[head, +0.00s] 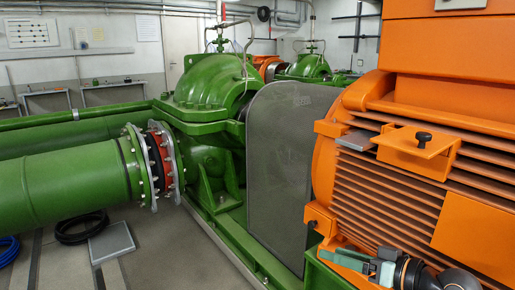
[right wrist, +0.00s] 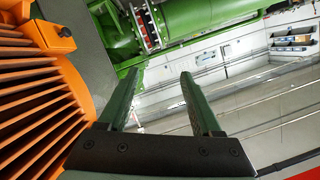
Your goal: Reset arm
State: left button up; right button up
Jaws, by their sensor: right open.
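My right gripper (head: 350,260) is low at the right of the head view, in front of the orange ribbed motor (head: 400,205). The right wrist view shows its two dark green fingers (right wrist: 159,76) spread apart. It is open, with nothing between the fingers. In that view the motor's orange fins (right wrist: 40,105) are to the left of the fingers, and no contact with them shows. My left gripper is in neither view.
A green pump (head: 210,95) and a thick green pipe (head: 65,190) with a bolted flange fill the left and middle. A grey guard plate (head: 278,165) stands between pump and motor. A grey square plate (head: 111,243) and a black coiled hose (head: 82,228) lie on the floor.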

jog(key=s+a+f+m+h, duration=0.15)
jog(key=s+f, duration=0.35)
jog(key=f, duration=0.6)
jog(key=s+f+h, duration=0.3)
jog(key=s+f, duration=0.1)
jog(key=f, duration=0.6)
jog(key=s+a+f+g+h, duration=0.25)
jog(key=s+f, duration=0.75)
jog(key=s, duration=0.5)
pick_arm(q)
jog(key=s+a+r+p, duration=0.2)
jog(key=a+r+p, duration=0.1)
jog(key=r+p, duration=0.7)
jog(key=p, duration=0.3)
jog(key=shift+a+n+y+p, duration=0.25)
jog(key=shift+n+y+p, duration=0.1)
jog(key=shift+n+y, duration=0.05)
pick_arm(e)
jog(key=d+r+t, duration=0.1)
jog(key=d+r, duration=0.2)
jog(key=r, duration=0.7)
jog(key=shift+s+d+r+h, duration=0.2)
jog(key=shift+s+d+h, duration=0.05)
jog(key=shift+s+h, duration=0.05)
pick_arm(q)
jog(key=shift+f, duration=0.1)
